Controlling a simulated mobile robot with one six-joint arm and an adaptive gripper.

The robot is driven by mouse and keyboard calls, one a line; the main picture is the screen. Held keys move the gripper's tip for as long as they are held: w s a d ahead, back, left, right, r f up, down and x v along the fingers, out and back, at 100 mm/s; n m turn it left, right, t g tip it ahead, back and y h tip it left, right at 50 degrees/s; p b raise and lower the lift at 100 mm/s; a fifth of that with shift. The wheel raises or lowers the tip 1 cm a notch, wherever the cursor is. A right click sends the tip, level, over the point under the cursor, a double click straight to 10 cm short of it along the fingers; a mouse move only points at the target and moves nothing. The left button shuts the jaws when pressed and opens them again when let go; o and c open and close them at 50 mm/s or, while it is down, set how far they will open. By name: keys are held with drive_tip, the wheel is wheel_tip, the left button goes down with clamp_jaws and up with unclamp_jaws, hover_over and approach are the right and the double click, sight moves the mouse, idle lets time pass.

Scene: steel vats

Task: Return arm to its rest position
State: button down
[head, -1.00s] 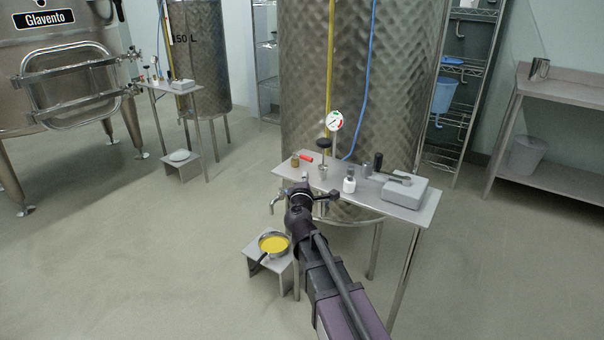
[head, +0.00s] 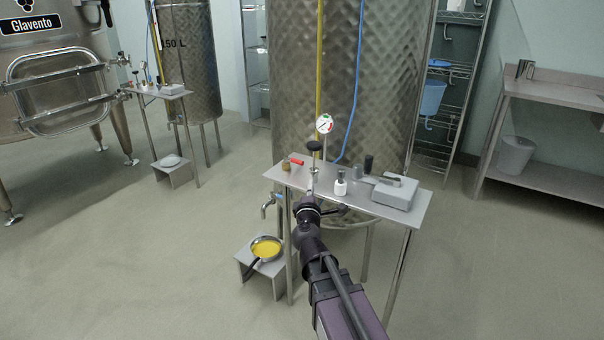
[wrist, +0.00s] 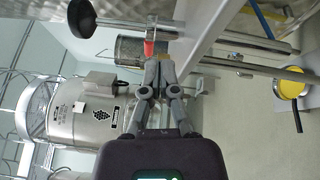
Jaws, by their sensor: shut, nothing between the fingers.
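My arm reaches up from the bottom of the head view. My gripper (head: 310,195) is at the front edge of the small steel table (head: 415,218), before the tall vat. The wrist view shows its two fingers (wrist: 160,58) closed together with nothing held. A red-handled item (wrist: 150,47) lies behind the fingertips in that view. I cannot tell whether the gripper touches the table.
The table carries a red-handled item (head: 293,161), a dial gauge (head: 324,124), a small white bottle (head: 340,184) and a grey box (head: 395,193). A tap (head: 268,204) sits above a pan of yellow liquid (head: 266,249) on a low stand. Floor at left is open.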

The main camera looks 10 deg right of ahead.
drive_tip(key=shift+a, duration=0.1)
drive_tip(key=s+d+f+m+g+h, duration=0.1)
drive_tip(key=s+d+f+m+g, duration=0.3)
drive_tip(key=s+f+m+g, duration=0.25)
drive_tip(key=s+d+f+m+g+h, duration=0.1)
drive_tip(key=s+d+f+m+g, duration=0.35)
drive_tip(key=f+m, duration=0.4)
drive_tip(key=s+a+f+m+g+y, duration=0.1)
drive_tip(key=s+f+m+g+y, duration=0.1)
drive_tip(key=s+g+y, duration=0.3)
drive_tip(key=s+a+f+m+g+y, duration=0.1)
drive_tip(key=s+a+f+g, duration=0.15)
drive_tip(key=s, duration=0.35)
wheel_tip(320, 180, up, 28)
drive_tip(key=d+p, duration=0.1)
drive_tip(key=p, duration=2.7)
drive_tip(key=shift+r, duration=0.25)
